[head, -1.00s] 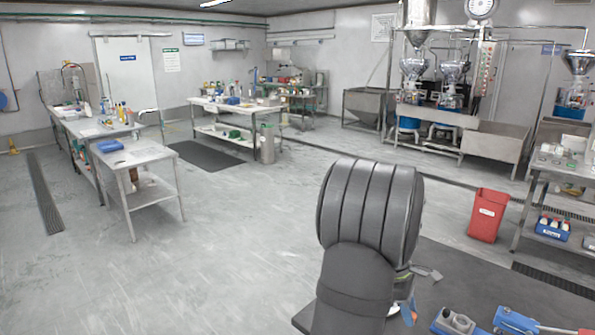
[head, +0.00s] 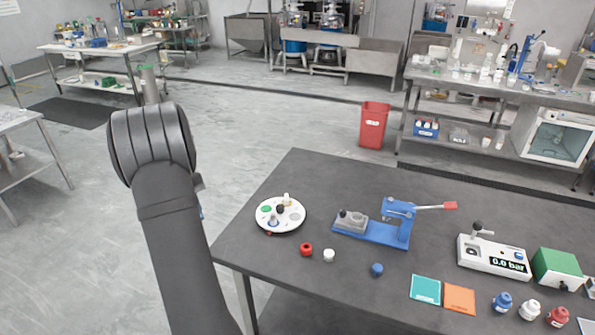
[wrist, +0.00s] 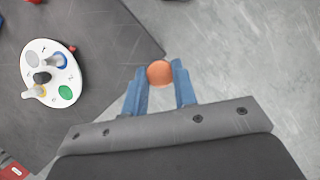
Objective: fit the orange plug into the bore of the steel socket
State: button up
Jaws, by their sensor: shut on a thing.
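My gripper (wrist: 159,76) is shut on the orange plug (wrist: 160,71); the plug's round end shows between the two blue fingertips in the wrist view. In the wrist view they are over the pale floor, just beyond the edge of the dark table. In the head view my arm is at the left and hides most of the gripper and the plug. A grey metal block (head: 352,224), which looks like the steel socket, sits at the left end of a blue lever fixture (head: 372,233) on the table. Its bore cannot be made out.
A white disc (head: 286,226) with coloured spots and small upright pieces lies near the dark table's (head: 330,180) left edge; the disc also shows in the wrist view (wrist: 58,78). Red (head: 306,249), white (head: 329,255) and blue (head: 377,269) caps lie in front. A pressure gauge box (head: 490,257) stands right.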

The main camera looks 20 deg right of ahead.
jog(key=w+d+n+t+h, duration=0.15)
jog(key=d+n, duration=0.35)
jog(key=d, duration=0.8)
notch_tip(320, 180, up, 2)
jog(key=n+t+h, duration=0.1)
jog(key=n+t, duration=0.4)
jog(key=n, duration=1)
send_over(358, 218)
jog(key=a, duration=0.1)
jog(key=f, duration=0.9)
jog(key=shift+s+a, duration=0.15)
jog(key=shift+s, duration=0.1)
jog(key=shift+s+f, duration=0.1)
jog(key=shift+f, duration=0.15)
